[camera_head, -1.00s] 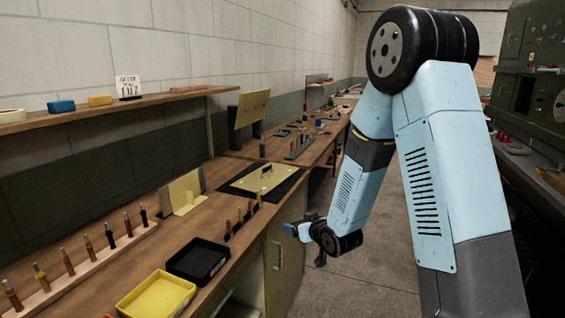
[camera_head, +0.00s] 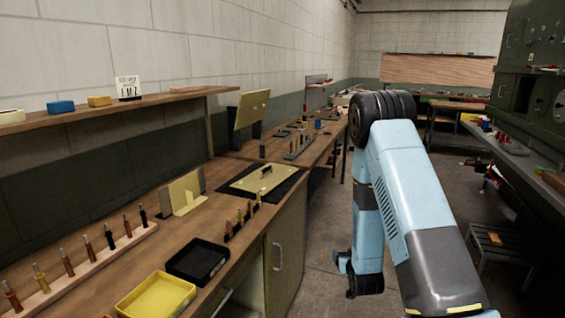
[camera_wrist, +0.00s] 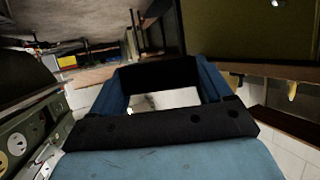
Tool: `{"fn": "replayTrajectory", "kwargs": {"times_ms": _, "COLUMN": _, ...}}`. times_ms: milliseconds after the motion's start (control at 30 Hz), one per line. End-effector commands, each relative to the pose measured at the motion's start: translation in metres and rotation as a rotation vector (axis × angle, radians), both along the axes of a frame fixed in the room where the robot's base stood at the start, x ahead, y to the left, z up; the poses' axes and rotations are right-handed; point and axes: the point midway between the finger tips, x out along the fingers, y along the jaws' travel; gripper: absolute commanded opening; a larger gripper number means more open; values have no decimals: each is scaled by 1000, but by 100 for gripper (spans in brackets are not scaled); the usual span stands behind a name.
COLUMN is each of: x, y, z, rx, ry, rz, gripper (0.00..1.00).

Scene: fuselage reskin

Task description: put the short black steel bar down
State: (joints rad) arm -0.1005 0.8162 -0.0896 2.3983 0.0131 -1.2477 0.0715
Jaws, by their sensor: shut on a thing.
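My gripper (camera_wrist: 162,84) fills the middle of the wrist view, with two blue fingers standing apart. A dark piece, which looks like the short black steel bar (camera_wrist: 160,74), spans between the fingers at their far end. Its ends are not clear in this dim view. In the head view my gripper (camera_head: 341,262) hangs low at the end of my folded arm, right of the workbench and over the floor. The bar cannot be made out there.
The workbench (camera_head: 140,244) runs along the left wall. It holds a black tray (camera_head: 197,262), a yellow tray (camera_head: 155,298), a rack of tools (camera_head: 82,268) and a cream plate on a black mat (camera_head: 283,192). A low stool (camera_head: 497,241) stands right. Floor between is open.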

Motion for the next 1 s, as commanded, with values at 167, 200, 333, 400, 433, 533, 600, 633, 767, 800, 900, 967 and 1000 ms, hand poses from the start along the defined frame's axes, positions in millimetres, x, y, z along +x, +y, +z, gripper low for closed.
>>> {"fn": "replayTrajectory", "kwargs": {"times_ms": 167, "x": -22, "y": 0, "z": -27, "rx": 0, "ry": 3, "rz": 0, "gripper": 23}}
{"fn": "replayTrajectory", "kwargs": {"times_ms": 200, "x": -26, "y": 0, "z": -30, "rx": 0, "ry": 3, "rz": 0, "gripper": 23}}
{"fn": "replayTrajectory", "kwargs": {"times_ms": 333, "x": -33, "y": 0, "z": -37, "rx": 1, "ry": 1, "rz": 0, "gripper": 23}}
{"fn": "replayTrajectory", "kwargs": {"times_ms": 400, "x": -35, "y": 0, "z": -38, "rx": 1, "ry": 0, "rz": 0, "gripper": 23}}
{"fn": "replayTrajectory", "kwargs": {"times_ms": 433, "x": -35, "y": 0, "z": -38, "rx": 1, "ry": -1, "rz": 0, "gripper": 23}}
{"fn": "replayTrajectory", "kwargs": {"times_ms": 533, "x": -35, "y": 0, "z": -38, "rx": 2, "ry": -1, "rz": -1, "gripper": 23}}
{"fn": "replayTrajectory", "kwargs": {"times_ms": 600, "x": -34, "y": 0, "z": -38, "rx": 1, "ry": -1, "rz": 0, "gripper": 23}}
{"fn": "replayTrajectory", "kwargs": {"times_ms": 633, "x": -34, "y": 0, "z": -38, "rx": 0, "ry": -1, "rz": 1, "gripper": 23}}
{"fn": "replayTrajectory", "kwargs": {"times_ms": 767, "x": -32, "y": 9, "z": -31, "rx": 1, "ry": -3, "rz": 20, "gripper": 23}}
{"fn": "replayTrajectory", "kwargs": {"times_ms": 800, "x": -31, "y": 14, "z": -27, "rx": 1, "ry": -4, "rz": 33, "gripper": 23}}
{"fn": "replayTrajectory", "kwargs": {"times_ms": 900, "x": -28, "y": 33, "z": -12, "rx": 2, "ry": -6, "rz": 79, "gripper": 23}}
{"fn": "replayTrajectory", "kwargs": {"times_ms": 967, "x": -27, "y": 48, "z": 0, "rx": 2, "ry": -8, "rz": 116, "gripper": 23}}
{"fn": "replayTrajectory", "kwargs": {"times_ms": 1000, "x": -26, "y": 58, "z": 8, "rx": 1, "ry": -7, "rz": 144, "gripper": 23}}
